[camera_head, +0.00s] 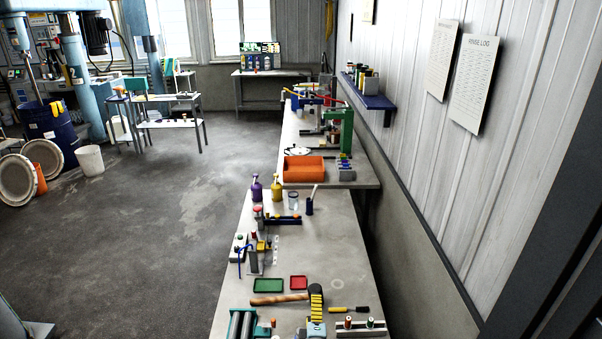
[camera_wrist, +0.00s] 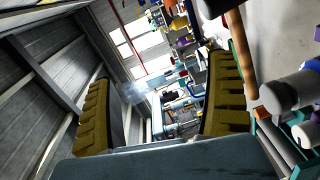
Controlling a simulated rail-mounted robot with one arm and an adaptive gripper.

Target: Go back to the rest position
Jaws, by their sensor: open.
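My gripper (camera_wrist: 162,72) is open, with its two yellow ridged fingers spread wide on either side of the wrist view. Nothing is between them but the distant room. In the head view a yellow ridged finger of my gripper (camera_head: 316,299) shows low over the near bench, beside the dark head of a wooden-handled mallet (camera_head: 279,299). The mallet handle also shows in the wrist view (camera_wrist: 241,45), to the right of the right finger. I cannot tell how high the gripper is above the bench.
A green tray (camera_head: 268,286) and a red tray (camera_head: 298,283) lie beyond the mallet. A screwdriver (camera_head: 349,309) and a block with small jars (camera_head: 361,327) are at the right. Bottles, a clamp stand and an orange bin (camera_head: 304,169) stand farther along. The wall is close on the right; floor is open at left.

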